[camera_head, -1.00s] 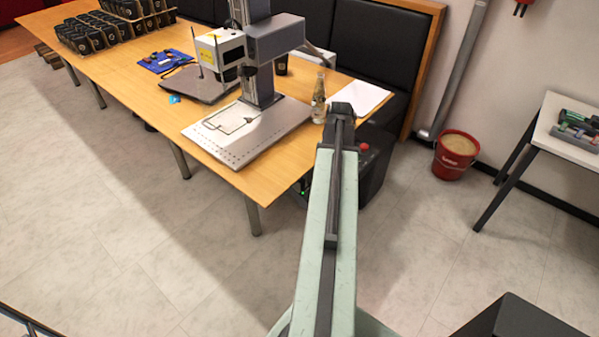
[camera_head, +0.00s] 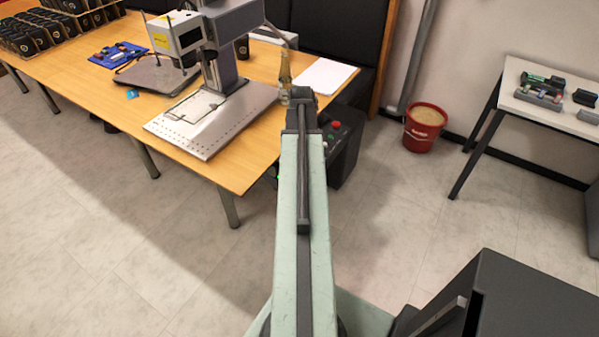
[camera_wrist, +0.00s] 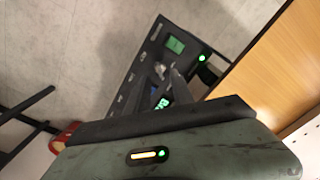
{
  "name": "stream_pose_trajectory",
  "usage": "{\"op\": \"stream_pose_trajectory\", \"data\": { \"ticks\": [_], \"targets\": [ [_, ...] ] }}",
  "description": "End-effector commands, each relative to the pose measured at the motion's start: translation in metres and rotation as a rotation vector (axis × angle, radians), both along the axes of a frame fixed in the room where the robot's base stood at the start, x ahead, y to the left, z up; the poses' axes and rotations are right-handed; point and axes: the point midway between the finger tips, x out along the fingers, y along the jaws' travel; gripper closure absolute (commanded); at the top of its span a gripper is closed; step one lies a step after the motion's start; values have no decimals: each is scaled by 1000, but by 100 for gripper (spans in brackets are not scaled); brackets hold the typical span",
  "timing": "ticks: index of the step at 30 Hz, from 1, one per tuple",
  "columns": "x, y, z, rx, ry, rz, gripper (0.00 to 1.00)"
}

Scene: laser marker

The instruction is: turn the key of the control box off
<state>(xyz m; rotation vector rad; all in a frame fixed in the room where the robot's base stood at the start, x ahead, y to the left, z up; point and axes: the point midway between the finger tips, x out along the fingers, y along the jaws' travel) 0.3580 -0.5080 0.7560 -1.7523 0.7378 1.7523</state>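The control box (camera_head: 345,157) is dark and stands on the floor by the table's right end. Its red button (camera_head: 336,124) shows on top, and my arm hides part of the box. In the wrist view, the control panel (camera_wrist: 135,75) has a lit green display (camera_wrist: 176,45) and a green light (camera_wrist: 202,57). A small silvery part that looks like the key (camera_wrist: 158,68) is near my fingertips. My gripper (camera_wrist: 163,80) is above the panel with its fingers apart. I cannot tell whether they touch the key. The head view hides the fingers.
The wooden table (camera_head: 190,175) carries the laser marker (camera_head: 225,40), a glass bottle (camera_head: 285,75) and white paper (camera_head: 322,76). A red bucket (camera_head: 421,135) stands at the wall. A white side table (camera_head: 510,92) with tools is at right. The floor in front is clear.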

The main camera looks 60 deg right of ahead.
Motion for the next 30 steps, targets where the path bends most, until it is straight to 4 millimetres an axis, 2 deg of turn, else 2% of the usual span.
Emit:
{"op": "stream_pose_trajectory", "data": {
  "ticks": [1,6,15,18,22,23,30],
  "targets": [
    [0,0,-20,0,0,0,72],
    [0,0,-41,0,0,0,72],
    [1,0,-40,0,0,1,72],
    [1,0,-40,0,0,1,100],
    [1,1,-40,0,0,1,100],
    [2,9,-40,0,0,6,100],
    [2,3,-40,3,0,31,100]
  ]
}}
